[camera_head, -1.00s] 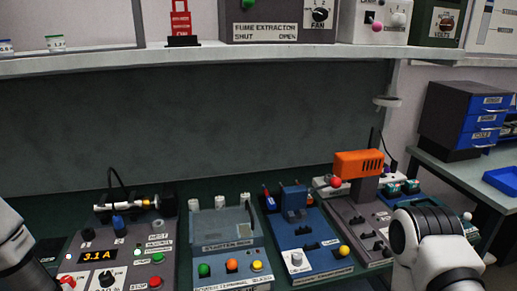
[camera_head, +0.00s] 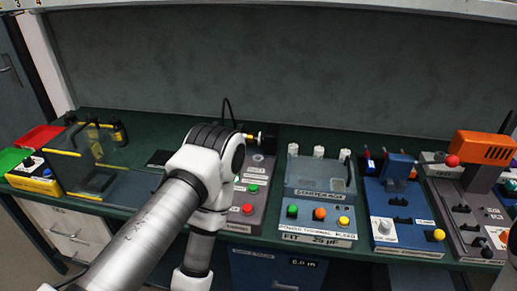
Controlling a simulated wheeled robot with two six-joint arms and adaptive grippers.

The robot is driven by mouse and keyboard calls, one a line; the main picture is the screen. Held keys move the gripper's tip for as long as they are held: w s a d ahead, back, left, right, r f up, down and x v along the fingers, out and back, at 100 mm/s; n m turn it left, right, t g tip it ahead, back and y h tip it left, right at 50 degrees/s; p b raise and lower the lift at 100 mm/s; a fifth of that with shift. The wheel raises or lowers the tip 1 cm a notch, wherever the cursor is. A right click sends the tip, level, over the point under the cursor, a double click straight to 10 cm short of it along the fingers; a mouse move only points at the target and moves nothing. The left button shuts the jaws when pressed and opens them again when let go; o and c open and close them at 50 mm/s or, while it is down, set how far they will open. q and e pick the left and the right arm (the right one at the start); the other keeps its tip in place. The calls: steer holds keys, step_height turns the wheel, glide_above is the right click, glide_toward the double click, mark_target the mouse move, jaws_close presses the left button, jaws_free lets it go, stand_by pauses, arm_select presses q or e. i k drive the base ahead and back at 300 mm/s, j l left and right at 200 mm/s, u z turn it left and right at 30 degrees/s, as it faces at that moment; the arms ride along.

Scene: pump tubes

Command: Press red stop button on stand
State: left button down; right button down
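A red button (camera_head: 248,209) sits low on the grey control stand (camera_head: 262,185), below a green button (camera_head: 253,188). My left arm passes in front of this stand and hides its left part, including the number display. A second red knob (camera_head: 452,161) is on the stand with the orange device (camera_head: 484,148) at the right. I cannot tell which of the two red ones is the stop button. My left arm bends down at an elbow, and its gripper is outside the picture. My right gripper does not show either.
A blue-grey box stand (camera_head: 320,190) with green, orange and yellow buttons stands right of the grey stand. Further right is a blue stand (camera_head: 397,215). The green bench (camera_head: 150,125) is partly clear behind my arm.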

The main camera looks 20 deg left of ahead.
mark_target(247, 208)
steer(key=k+u, duration=0.1)
steer(key=u, duration=0.4)
steer(key=k+u, duration=0.1)
steer(key=u, duration=0.35)
